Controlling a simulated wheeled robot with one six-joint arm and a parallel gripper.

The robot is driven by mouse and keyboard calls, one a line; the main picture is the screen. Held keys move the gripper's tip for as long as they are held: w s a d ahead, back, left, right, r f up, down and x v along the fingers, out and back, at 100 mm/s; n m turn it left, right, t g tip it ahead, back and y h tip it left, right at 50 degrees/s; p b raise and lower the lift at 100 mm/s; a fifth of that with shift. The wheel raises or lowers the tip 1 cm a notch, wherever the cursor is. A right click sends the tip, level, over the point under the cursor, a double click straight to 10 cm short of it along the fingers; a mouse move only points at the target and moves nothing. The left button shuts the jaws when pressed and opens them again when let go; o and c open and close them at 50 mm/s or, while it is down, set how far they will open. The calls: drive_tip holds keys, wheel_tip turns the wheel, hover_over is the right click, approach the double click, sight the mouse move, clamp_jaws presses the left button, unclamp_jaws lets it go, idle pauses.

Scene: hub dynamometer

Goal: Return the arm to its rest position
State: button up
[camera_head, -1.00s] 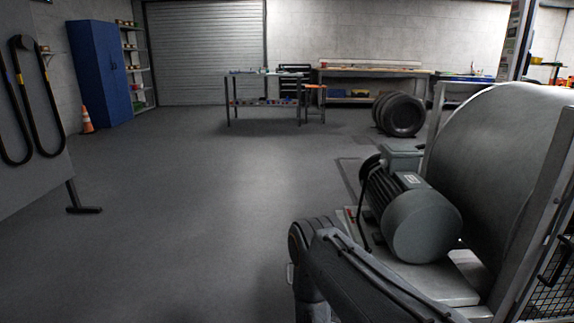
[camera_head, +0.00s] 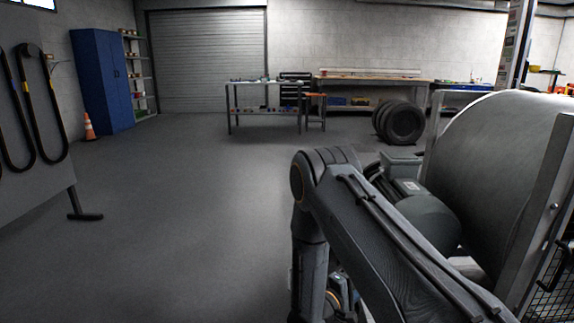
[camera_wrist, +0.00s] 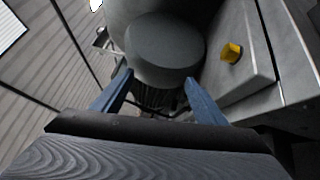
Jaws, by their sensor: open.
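My arm rises at the lower right of the head view, with its elbow up and its forearm running down toward the bottom. In the wrist view my gripper (camera_wrist: 157,92) shows two blue fingers set apart with nothing between them. The rounded grey end of a motor (camera_wrist: 165,50) lies beyond the fingertips; I cannot tell the gap to it. In the head view the motor (camera_head: 430,218) is partly hidden behind my arm. The fingers are not clearly visible in the head view.
A large grey drum (camera_head: 500,160) in a metal frame stands close on the right. A yellow block (camera_wrist: 231,53) sits on a grey surface. Tyres (camera_head: 400,122), a workbench (camera_head: 265,84) and a blue cabinet (camera_head: 100,75) stand farther back. The floor at left centre is clear.

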drive_tip(key=s+d+r+m+g+y, duration=0.25)
drive_tip(key=s+r+m+g, duration=0.25)
drive_tip(key=s+r+g, duration=1)
drive_tip(key=s+a+r+t+y, duration=0.2)
drive_tip(key=s+a+r+y, duration=0.2)
drive_tip(key=s+a+y, duration=0.45)
drive_tip(key=s+a+r+t+y, duration=0.1)
drive_tip(key=s+a+r+y, duration=0.35)
drive_tip(key=s+a, duration=0.55)
drive_tip(key=d+r+m+p, duration=0.4)
drive_tip(key=d+r+p, duration=0.6)
drive_tip(key=p, duration=1)
drive_tip(key=shift+s+d+r, duration=0.35)
drive_tip(key=shift+r, duration=0.1)
